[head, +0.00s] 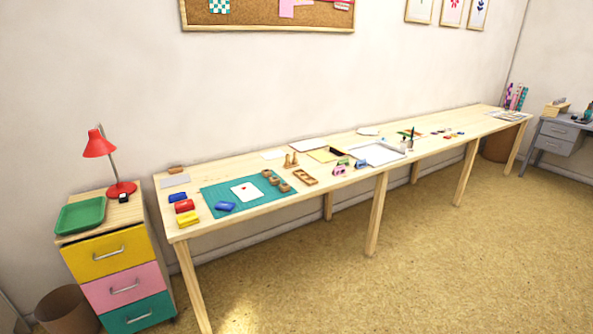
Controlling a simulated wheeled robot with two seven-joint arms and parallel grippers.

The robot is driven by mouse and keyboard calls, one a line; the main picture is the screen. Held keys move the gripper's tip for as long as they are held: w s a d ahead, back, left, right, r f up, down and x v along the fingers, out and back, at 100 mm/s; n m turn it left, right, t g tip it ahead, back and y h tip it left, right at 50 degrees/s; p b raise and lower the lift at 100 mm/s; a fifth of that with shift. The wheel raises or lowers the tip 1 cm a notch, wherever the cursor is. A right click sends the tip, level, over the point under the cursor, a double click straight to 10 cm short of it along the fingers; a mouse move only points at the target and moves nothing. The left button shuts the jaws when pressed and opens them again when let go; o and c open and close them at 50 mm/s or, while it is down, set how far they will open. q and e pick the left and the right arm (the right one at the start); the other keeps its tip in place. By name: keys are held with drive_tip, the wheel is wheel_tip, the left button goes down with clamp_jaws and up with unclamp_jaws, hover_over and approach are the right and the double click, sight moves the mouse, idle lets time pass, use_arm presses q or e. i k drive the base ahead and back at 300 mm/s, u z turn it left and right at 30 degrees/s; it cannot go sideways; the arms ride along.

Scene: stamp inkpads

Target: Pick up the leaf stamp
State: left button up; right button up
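Several small brown wooden stamps stand in a row near the right edge of a teal cutting mat (215,192), among them a far one (267,173), a middle one (274,181) and a near one (285,187). They are too small to tell which is the leaf stamp. A white card (247,196) with a small red mark lies on the mat, left of the stamps. Blue (178,197), red (184,206) and yellow (188,219) inkpads sit left of the mat. Neither of my grippers is in view.
A long wooden table (440,147) runs along the wall. A blue object (225,206) lies on the mat. A wooden tray (306,177) and small wooden pegs (291,162) are close by. A drawer unit (112,262) with a red lamp (99,146) stands left. The floor in front is clear.

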sight(266, 173)
drive_tip(key=z, duration=0.75)
drive_tip(key=i, duration=1.1)
drive_tip(key=z, duration=0.7)
drive_tip(key=i, duration=1.45)
drive_tip(key=u, duration=0.7)
drive_tip(key=i, duration=0.9)
drive_tip(key=u, duration=1.5)
drive_tip(key=i, duration=0.45)
drive_tip(key=u, duration=0.35)
